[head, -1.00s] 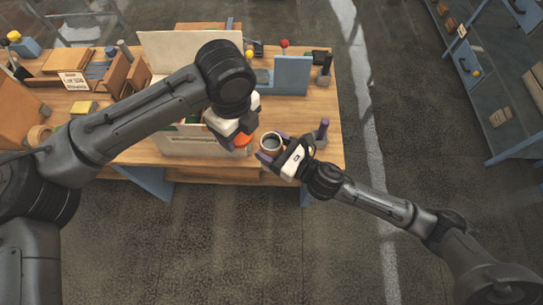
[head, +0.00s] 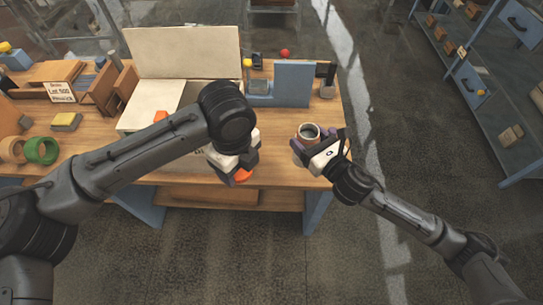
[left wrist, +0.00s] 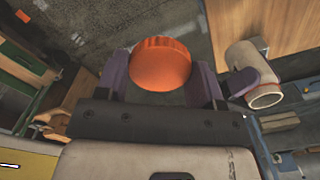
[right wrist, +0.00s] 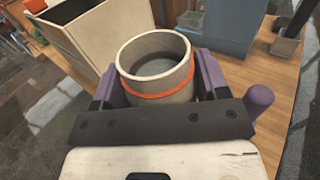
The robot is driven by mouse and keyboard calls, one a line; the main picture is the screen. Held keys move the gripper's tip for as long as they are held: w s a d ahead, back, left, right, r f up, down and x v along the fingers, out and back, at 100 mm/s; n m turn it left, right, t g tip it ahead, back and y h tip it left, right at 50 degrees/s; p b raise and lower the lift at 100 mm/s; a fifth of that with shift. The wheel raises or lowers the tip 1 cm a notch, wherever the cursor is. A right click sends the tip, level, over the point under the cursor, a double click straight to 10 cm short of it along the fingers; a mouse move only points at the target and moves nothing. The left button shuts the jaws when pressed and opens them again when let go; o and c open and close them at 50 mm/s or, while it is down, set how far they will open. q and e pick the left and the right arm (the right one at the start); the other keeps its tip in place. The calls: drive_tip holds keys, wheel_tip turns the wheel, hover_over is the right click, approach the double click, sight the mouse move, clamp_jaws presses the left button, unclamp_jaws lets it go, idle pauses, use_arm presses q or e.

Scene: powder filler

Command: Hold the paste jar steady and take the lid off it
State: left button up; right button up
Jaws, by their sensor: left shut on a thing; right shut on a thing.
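The orange lid (head: 242,175) is off the jar, in my left gripper (head: 238,170), which is shut on it near the table's front edge. The left wrist view shows the round lid (left wrist: 160,63) between the two purple fingers. The paste jar (head: 309,131) is pale with an open top and stands to the right of the lid, apart from it. My right gripper (head: 317,148) is shut around the jar. In the right wrist view the jar (right wrist: 157,70) has an orange band below its rim and grey inside.
A large open pale box (head: 185,52) stands behind my left arm. A blue upright panel (head: 293,84) is at the back right. A green tape roll (head: 41,150) and a yellow-topped block (head: 66,121) lie at left. The floor right of the table is clear.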

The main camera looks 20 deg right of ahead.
drive_tip(key=w+a+f+b, duration=0.4)
drive_tip(key=w+a+f, duration=0.3)
drive_tip(key=f, duration=0.3)
drive_tip(key=shift+w, duration=0.25)
drive_tip(key=shift+f, duration=0.1)
drive_tip(key=shift+f+b, duration=0.15)
drive_tip(key=shift+b, duration=0.15)
drive_tip(key=o, duration=1.7)
